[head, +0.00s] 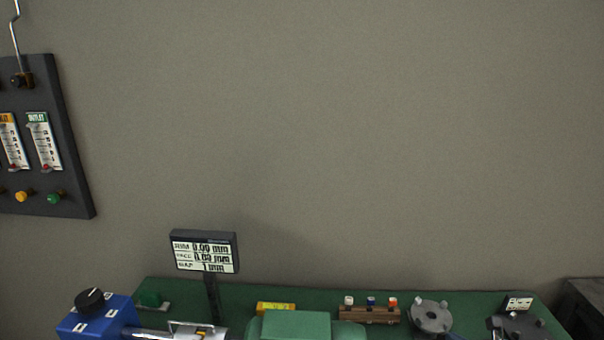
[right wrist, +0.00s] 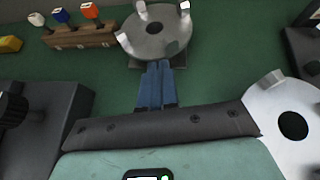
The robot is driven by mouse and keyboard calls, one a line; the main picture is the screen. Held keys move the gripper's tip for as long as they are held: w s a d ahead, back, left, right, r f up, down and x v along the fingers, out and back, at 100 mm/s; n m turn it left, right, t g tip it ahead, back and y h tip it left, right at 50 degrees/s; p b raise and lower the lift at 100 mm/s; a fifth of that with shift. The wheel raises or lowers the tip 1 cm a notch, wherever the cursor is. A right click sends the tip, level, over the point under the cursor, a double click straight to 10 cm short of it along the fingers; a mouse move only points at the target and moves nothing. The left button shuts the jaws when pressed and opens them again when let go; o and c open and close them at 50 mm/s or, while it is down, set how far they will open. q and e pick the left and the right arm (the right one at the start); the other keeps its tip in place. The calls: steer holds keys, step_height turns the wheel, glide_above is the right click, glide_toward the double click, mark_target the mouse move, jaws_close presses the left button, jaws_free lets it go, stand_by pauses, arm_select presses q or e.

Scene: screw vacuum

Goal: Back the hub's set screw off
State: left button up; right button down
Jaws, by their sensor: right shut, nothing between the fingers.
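My right gripper (right wrist: 155,70) shows in the right wrist view, its blue fingers shut together and empty. The fingertips point at the near edge of a round grey metal part with upright posts (right wrist: 155,35); I cannot tell whether they touch. This part also shows in the head view (head: 432,317). A second pale disc with a dark hole (right wrist: 270,104) is at the right of the wrist view. I cannot tell which part is the hub, and no set screw can be made out. My left gripper is not in view.
A wooden rack (head: 369,316) holds tools with white, blue and orange-red tops. A yellow block (head: 276,308), a display on a post (head: 204,252) and a blue box with a black knob (head: 97,317) stand left of it. A wall panel (head: 77,180) hangs at left.

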steer(key=shift+w+a, duration=0.1)
steer(key=shift+w, duration=0.6)
steer(key=shift+s+a+f+b, duration=0.1)
steer(key=shift+s+f+b, duration=0.05)
steer(key=shift+f+b, duration=0.55)
stand_by(0.9)
steer(key=shift+f, duration=0.15)
steer(key=shift+a+f+b, duration=0.1)
steer(key=shift+a+b, duration=0.05)
steer(key=shift+b, duration=0.35)
stand_by(0.3)
steer(key=shift+r+p, duration=0.35)
steer(key=shift+r, duration=0.15)
steer(key=shift+s+d+r+b, duration=0.15)
steer(key=shift+s+b, duration=0.45)
steer(key=shift+s, duration=0.85)
steer(key=shift+s+d+r+b, duration=0.15)
steer(key=shift+s+b, duration=0.4)
steer(key=shift+s, duration=0.9)
